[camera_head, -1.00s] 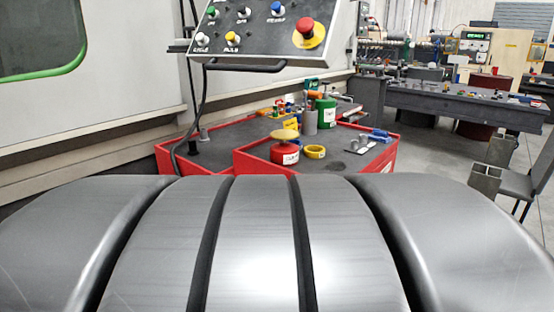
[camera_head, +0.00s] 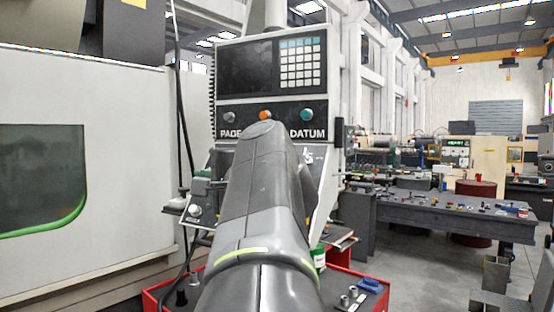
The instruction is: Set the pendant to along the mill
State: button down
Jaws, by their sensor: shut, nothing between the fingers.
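The pendant (camera_head: 244,70) is a grey control box with a dark screen, a light keypad and a row of knobs marked PAGE and DATUM. It hangs upright from a pale column, in the middle of the head view. Its lower sloped panel (camera_head: 195,209) shows only at its left side; my arm covers most of it. The mill (camera_head: 120,110) is the white enclosure with a green-edged window at the left. My arm reaches up in front of the pendant. My gripper is hidden behind the arm, and I cannot tell if it touches the pendant.
A red-edged cart (camera_head: 357,268) with small parts stands below the pendant, partly behind my arm. A dark workbench (camera_head: 455,212) and a red barrel (camera_head: 476,188) are at the right. A dark cable (camera_head: 181,120) hangs left of the pendant. Floor shows at the right.

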aim_at(279, 72)
jog(key=i+l, duration=0.45)
jog(key=l, duration=0.2)
jog(key=i+l, duration=0.45)
jog(key=l, duration=0.15)
jog(key=i+l, duration=0.5)
jog(key=l, duration=0.15)
jog(key=i+l, duration=0.45)
jog(key=l, duration=0.2)
